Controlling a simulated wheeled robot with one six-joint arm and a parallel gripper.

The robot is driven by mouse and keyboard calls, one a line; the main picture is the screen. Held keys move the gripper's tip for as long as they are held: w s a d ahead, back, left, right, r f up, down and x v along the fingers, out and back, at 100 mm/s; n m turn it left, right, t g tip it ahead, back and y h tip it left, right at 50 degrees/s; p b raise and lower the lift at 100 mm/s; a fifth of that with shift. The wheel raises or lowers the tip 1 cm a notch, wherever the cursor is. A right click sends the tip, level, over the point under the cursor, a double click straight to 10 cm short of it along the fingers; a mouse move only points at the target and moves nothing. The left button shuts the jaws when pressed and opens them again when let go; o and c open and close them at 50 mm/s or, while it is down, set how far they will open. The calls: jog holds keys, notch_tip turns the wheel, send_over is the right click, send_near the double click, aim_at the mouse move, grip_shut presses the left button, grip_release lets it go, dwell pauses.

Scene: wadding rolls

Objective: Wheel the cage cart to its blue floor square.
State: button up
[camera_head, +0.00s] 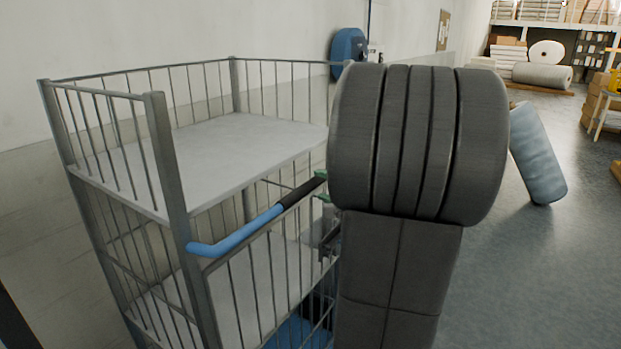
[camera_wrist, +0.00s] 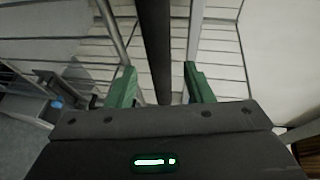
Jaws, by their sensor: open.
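The grey wire cage cart (camera_head: 172,160) stands at the left by the wall in the head view, with a pale top shelf. Its handle bar (camera_head: 235,232) has a blue bent end and a black grip, which shows as a dark bar (camera_wrist: 154,45) in the wrist view. My gripper (camera_head: 321,187) is open at the black grip, partly hidden behind my arm. In the wrist view, the bar runs between the green fingers of my gripper (camera_wrist: 159,72), with a gap on both sides. A blue patch (camera_head: 297,333) shows low through the cart bars; I cannot tell whether it is the floor square.
My dark arm hides the cart's right side. A blue-grey roll (camera_head: 538,153) leans at the right. White rolls (camera_head: 543,76) lie at the back, and a table with a yellow item (camera_head: 613,84) stands at the far right. Grey floor (camera_head: 545,270) is clear at the right front.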

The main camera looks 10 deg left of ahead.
jog(key=p+x, duration=0.1)
jog(key=x, duration=0.5)
jog(key=shift+w+a, duration=0.1)
jog(key=shift+f, duration=0.1)
grip_shut()
